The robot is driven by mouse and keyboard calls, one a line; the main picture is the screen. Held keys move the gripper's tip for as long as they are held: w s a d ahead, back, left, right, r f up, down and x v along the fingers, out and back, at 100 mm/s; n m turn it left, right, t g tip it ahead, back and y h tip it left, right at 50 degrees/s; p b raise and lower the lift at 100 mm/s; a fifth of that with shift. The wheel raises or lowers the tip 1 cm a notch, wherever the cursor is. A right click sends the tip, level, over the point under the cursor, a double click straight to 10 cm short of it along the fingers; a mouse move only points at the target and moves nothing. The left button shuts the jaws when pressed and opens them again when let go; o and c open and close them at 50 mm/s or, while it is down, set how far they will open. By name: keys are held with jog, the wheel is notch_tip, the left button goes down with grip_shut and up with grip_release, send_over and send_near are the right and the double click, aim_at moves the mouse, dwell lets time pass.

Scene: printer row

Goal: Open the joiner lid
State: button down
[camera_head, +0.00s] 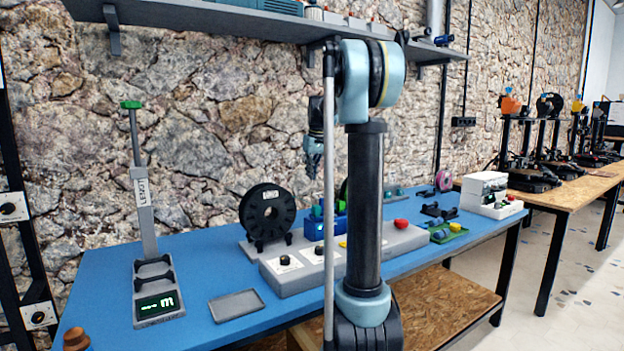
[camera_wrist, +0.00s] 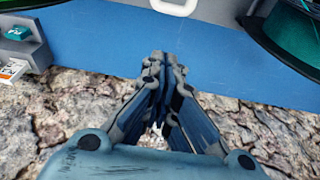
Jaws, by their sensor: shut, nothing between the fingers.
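My gripper (camera_head: 313,168) hangs pointing down in front of the stone wall, above the back of the blue table, left of my upright arm link. In the wrist view my gripper (camera_wrist: 163,62) has its fingers together with nothing between them. A long grey unit with knobs and a red button (camera_head: 400,224) lies on the table, partly hidden by my arm. A blue block (camera_head: 313,230) stands behind it. I cannot tell which part is the joiner or its lid. A pale rounded loop (camera_wrist: 175,7) is cut off at the top of the wrist view, apart from my fingertips.
A black spool (camera_head: 267,213) stands left of the unit; a green-wound spool (camera_wrist: 300,35) shows in the wrist view. A scale with a tall post (camera_head: 146,215), a grey tray (camera_head: 236,305), a green tray (camera_head: 448,233) and a white box (camera_head: 488,190) are on the table. A shelf (camera_head: 240,22) overhangs.

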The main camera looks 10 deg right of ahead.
jog(key=x, duration=0.8)
jog(key=s, duration=0.1)
jog(key=s+r, duration=0.1)
jog(key=s+d, duration=0.1)
jog(key=shift+s+r, duration=0.15)
jog(key=shift+s, duration=0.05)
jog(key=shift+s+d+r+t+y, duration=0.15)
jog(key=shift+s+d+r+t, duration=0.1)
jog(key=shift+s+r, duration=0.25)
jog(key=shift+s+d+r+t+y, duration=0.15)
jog(key=shift+s+r+t, duration=0.1)
jog(key=shift+s+r, duration=0.25)
jog(key=shift+f, duration=0.1)
